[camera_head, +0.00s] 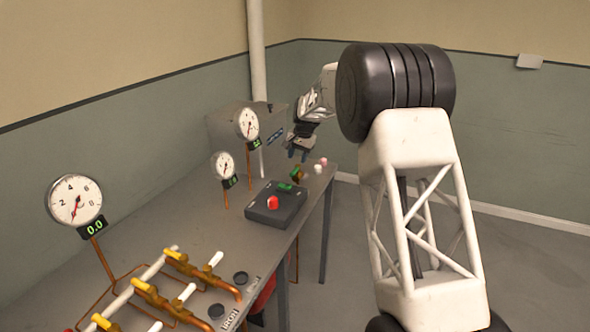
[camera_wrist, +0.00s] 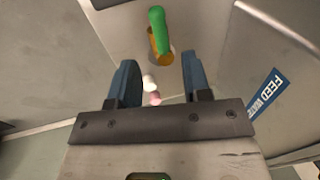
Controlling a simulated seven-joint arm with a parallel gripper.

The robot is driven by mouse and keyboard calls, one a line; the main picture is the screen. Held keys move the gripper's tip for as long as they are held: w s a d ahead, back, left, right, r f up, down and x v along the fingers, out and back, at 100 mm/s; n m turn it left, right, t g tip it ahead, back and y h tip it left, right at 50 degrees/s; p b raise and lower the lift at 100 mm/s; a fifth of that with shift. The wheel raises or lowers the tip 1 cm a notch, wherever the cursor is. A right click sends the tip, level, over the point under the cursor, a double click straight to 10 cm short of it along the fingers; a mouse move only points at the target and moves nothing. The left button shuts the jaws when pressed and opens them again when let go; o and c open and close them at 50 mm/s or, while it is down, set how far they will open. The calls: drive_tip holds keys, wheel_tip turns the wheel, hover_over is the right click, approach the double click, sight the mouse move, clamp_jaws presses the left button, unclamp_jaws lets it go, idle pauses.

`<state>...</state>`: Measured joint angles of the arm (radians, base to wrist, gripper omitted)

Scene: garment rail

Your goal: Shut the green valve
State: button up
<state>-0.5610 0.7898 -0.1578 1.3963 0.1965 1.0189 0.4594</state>
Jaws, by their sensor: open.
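The green valve (camera_head: 297,174) is at the far end of the bench in the head view, with a green handle on a brass-coloured body. In the wrist view its green handle (camera_wrist: 156,18) is at the top, just beyond the fingers. My gripper (camera_head: 299,154) hangs above the valve in the head view, apart from it. In the wrist view my gripper (camera_wrist: 158,75) is open, its two blue fingers spread with nothing held between them. The valve's lower part is small and partly hidden in the head view.
A white knob (camera_head: 318,169) and a pink knob (camera_head: 323,161) sit beside the valve. A dark box with a red button (camera_head: 272,202) is nearer. A grey cabinet (camera_head: 228,128) stands behind.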

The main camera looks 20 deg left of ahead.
sight(294, 170)
drive_tip(key=shift+a+f, duration=0.2)
drive_tip(key=shift+f, duration=0.8)
drive_tip(key=shift+a+f, duration=0.2)
drive_tip(key=shift+f, duration=0.8)
drive_tip(key=shift+a+f, duration=0.2)
drive_tip(key=shift+f, duration=0.8)
clamp_jaws()
